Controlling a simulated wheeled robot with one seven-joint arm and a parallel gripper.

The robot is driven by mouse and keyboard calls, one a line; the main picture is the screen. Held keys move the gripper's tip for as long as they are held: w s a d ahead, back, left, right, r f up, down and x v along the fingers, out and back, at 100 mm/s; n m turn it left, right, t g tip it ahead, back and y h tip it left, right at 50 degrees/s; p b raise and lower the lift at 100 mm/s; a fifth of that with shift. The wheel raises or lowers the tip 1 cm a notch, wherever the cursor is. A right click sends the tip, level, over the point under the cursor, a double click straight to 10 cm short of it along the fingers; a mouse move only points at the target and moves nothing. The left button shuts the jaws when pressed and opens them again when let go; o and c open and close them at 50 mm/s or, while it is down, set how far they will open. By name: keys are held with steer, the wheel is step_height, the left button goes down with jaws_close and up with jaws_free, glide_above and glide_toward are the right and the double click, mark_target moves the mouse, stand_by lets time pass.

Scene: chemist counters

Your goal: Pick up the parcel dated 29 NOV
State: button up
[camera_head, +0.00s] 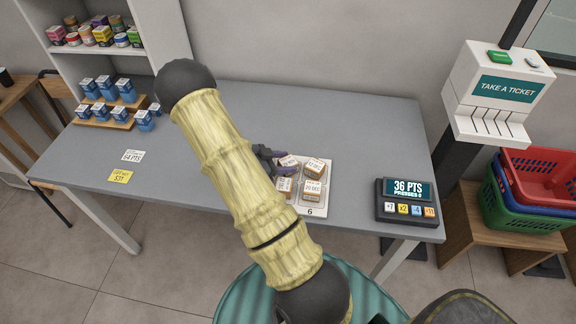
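Small brown parcels with white date labels sit on a white tray (322,208) marked 6. One parcel (314,168) is at the back right, another (312,192) at the front right, and a third (284,187) at the front left, partly behind my arm. A white label (289,160) shows at the back left, beside my gripper. The dates are too small to read surely, so I cannot tell which parcel says 29 NOV. My gripper (270,157) is dark and mostly hidden behind my arm, at the tray's back left. Its opening and any hold are unclear.
A points display (405,202) stands right of the tray on the grey counter (365,125). Blue boxes on a wooden stand (103,121) are at left, with price cards (120,176) in front. A ticket machine (495,95) and baskets (535,180) are at right.

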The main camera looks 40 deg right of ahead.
mark_target(284, 163)
steer(key=c, duration=0.4)
step_height(284, 163, up, 10)
stand_by(0.5)
stand_by(0.4)
